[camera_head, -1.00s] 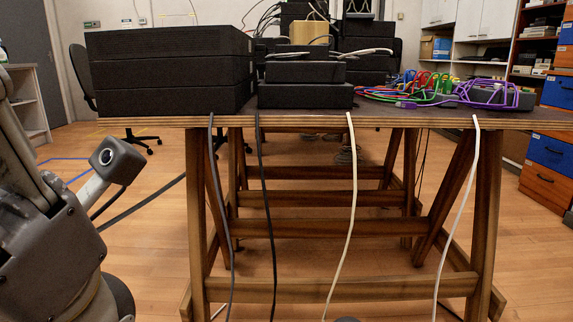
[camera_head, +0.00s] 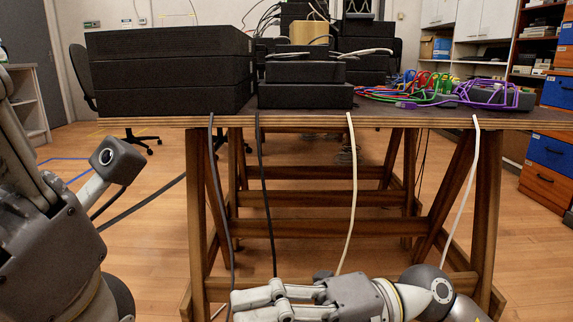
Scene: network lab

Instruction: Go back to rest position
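My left gripper (camera_head: 20,160) stands close at the left edge and points upward. Its fingertips are cut off by the frame edge, so its opening does not show. A small wrist camera (camera_head: 118,160) sticks out beside it. My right gripper (camera_head: 258,305) lies low at the bottom, in front of the table's trestle, with its fingers pointing left. It is seen side-on and partly cut off below; I see nothing held in it, but its opening is unclear. Both grippers are apart from the things on the table.
The wooden table (camera_head: 300,122) carries black boxes (camera_head: 170,72), smaller black devices (camera_head: 305,95) and coloured cables (camera_head: 430,88). Several cables, one white (camera_head: 352,190), hang over its front edge. Open wooden floor (camera_head: 150,245) lies left of the table.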

